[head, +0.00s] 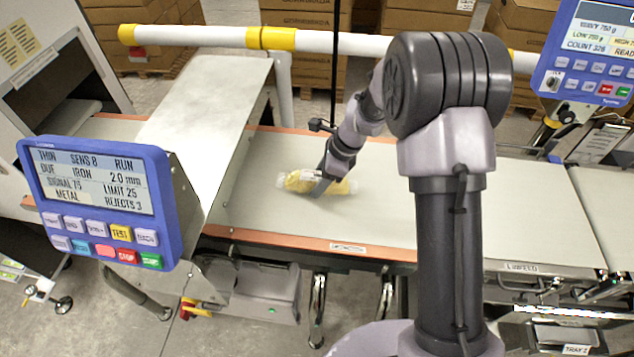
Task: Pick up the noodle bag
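The noodle bag (300,182) is a small clear bag with yellowish contents. It lies on the grey belt (262,214), left of the middle, right of the metal cover. My gripper (321,186) reaches down to it from the upper right. One finger shows in front of the bag's near side, and part of the bag shows on both sides of that finger. The far finger is mostly hidden, so whether the fingers press on the bag cannot be told. The bag appears to rest on the belt.
A blue control panel (98,205) stands at the left front, and another (590,50) at the upper right. A sloping metal cover (205,110) rises left of the bag. A white and yellow rail (350,43) runs behind the belt. The belt right of the bag is clear.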

